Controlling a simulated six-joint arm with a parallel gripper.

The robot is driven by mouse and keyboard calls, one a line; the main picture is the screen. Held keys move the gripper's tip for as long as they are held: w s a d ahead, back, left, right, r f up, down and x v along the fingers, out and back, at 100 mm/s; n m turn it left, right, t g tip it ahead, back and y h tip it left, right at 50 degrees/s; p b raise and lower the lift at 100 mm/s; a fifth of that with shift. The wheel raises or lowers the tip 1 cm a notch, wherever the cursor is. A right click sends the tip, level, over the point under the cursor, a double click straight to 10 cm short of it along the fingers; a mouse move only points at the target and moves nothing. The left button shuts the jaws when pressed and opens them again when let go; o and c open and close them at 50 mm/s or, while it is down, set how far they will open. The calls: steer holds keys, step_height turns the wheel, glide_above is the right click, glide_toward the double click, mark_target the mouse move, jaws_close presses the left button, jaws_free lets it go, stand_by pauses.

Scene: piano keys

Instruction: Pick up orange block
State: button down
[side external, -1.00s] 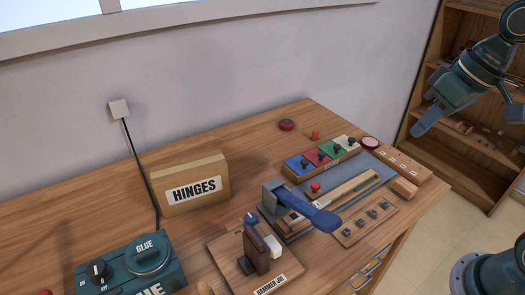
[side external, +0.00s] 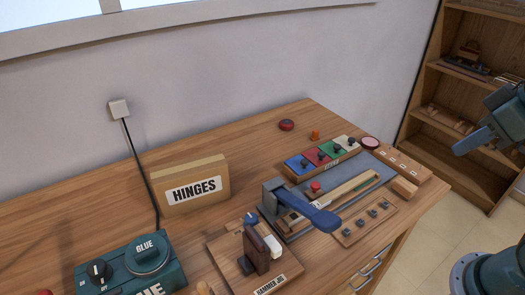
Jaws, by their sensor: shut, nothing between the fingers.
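A small orange block (side external: 315,135) sits on the wooden table near its back right edge, behind the coloured panel and right of a dark disc with a red ring. My gripper (side external: 458,150) is at the right side of the view, off the table's right end and well to the right of the block. Its blue-grey fingers are shut with nothing between them, pointing down and left. Part of the arm behind it is cut off by the picture's right edge.
A panel with blue, red, green and white sections (side external: 322,158) stands in front of the block. Shelves (side external: 440,115) stand at right.

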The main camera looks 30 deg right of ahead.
stand_by(0.4)
steer(key=c, duration=1.2)
jaws_free()
steer(key=m+g, duration=0.1)
steer(key=m, duration=0.1)
glide_above(315, 135)
steer(key=s, duration=0.2)
steer(key=shift+h, duration=0.4)
steer(key=shift+d+f, duration=0.15)
steer(key=shift+f, duration=12.2)
